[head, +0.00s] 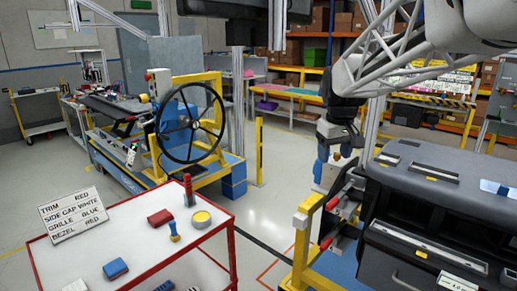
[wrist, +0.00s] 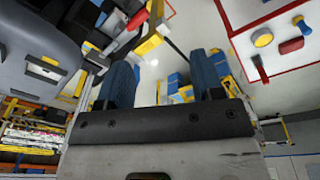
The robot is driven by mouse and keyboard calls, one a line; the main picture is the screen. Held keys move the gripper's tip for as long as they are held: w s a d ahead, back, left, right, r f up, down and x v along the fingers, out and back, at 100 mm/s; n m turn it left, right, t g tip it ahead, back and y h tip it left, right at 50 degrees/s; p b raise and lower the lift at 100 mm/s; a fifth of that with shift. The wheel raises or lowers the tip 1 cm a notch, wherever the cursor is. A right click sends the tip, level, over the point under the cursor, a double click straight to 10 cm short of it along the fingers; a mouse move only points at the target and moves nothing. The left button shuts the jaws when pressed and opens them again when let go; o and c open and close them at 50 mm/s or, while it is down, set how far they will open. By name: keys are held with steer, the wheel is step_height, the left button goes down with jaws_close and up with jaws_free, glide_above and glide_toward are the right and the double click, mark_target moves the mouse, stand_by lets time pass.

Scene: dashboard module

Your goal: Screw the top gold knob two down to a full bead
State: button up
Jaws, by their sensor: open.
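My gripper (head: 335,150) hangs in front of the left end of the dark dashboard module (head: 440,195), clear of it. Its two blue fingers are spread apart, with nothing between them; they also show in the wrist view (wrist: 163,80). I cannot make out a gold knob for certain in either view. The module sits on a yellow fixture (head: 305,225) with red-handled clamps (head: 327,243) at its left end. The module's grey edge also shows at upper left in the wrist view (wrist: 30,55).
A red-edged white cart (head: 140,225) at front left holds a sign (head: 72,215), a yellow-topped round tin (head: 201,217), a red block (head: 160,217) and a blue block (head: 115,268). A steering wheel (head: 190,122) stands behind. Floor between cart and fixture is mostly open.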

steer(key=w+d+f+n, duration=0.1)
steer(key=w+d, duration=0.2)
steer(key=w, duration=0.7)
steer(key=w+d+n, duration=0.1)
steer(key=w+d, duration=0.3)
steer(key=w, duration=0.5)
steer(key=n+g, duration=0.1)
steer(key=n, duration=0.1)
glide_toward(337, 153)
steer(key=shift+s+a+f, duration=0.15)
steer(key=shift+s+f, duration=0.25)
steer(key=shift+s, duration=0.05)
steer(key=shift+w+d+f, duration=0.3)
steer(key=shift+w+d, duration=0.05)
steer(key=shift+w, duration=0.15)
steer(key=shift+f, duration=0.15)
steer(key=shift+f, duration=3.8)
steer(key=c, duration=0.9)
steer(key=shift+m, duration=0.4)
